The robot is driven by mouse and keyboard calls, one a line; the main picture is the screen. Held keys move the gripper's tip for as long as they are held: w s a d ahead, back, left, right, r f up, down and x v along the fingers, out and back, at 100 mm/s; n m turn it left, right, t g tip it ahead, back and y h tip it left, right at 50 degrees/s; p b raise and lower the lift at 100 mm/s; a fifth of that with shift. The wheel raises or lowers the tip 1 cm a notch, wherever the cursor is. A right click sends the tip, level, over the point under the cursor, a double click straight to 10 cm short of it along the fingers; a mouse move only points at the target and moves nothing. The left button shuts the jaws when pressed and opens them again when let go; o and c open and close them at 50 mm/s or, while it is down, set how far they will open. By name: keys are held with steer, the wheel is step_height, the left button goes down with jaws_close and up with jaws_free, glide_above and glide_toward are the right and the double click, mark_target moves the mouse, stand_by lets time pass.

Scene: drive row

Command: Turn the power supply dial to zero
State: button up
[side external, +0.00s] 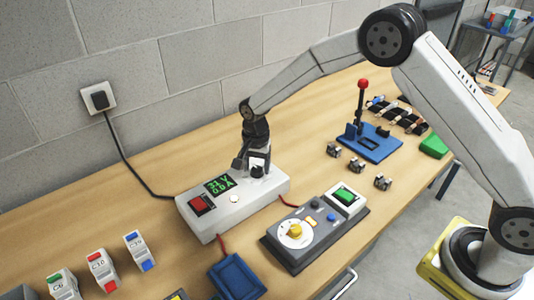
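The power supply (232,222) is a white box on the wooden bench near the wall. Its green display (219,185) appears to read 31 V and about 0.9 A, with the last digits hard to read. A red switch (201,203) and a small round white button (234,198) are on its top. My gripper (252,170) points down over the right part of the box, right of the display. The dial is not clearly visible; my gripper covers that part of the box. I cannot tell whether the fingers are closed or touching anything.
A grey control box (290,262) with a yellow knob and green button stands in front. A blue lever stand (371,142) with a red ball is behind right. A black cord (135,163) runs to the wall socket (98,98).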

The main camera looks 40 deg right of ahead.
steer(key=c, duration=0.6)
steer(key=n, duration=0.4)
steer(key=shift+n, duration=0.3)
steer(key=n, duration=1.4)
steer(key=shift+n, duration=0.4)
steer(key=o, duration=1.2)
steer(key=shift+c, duration=0.2)
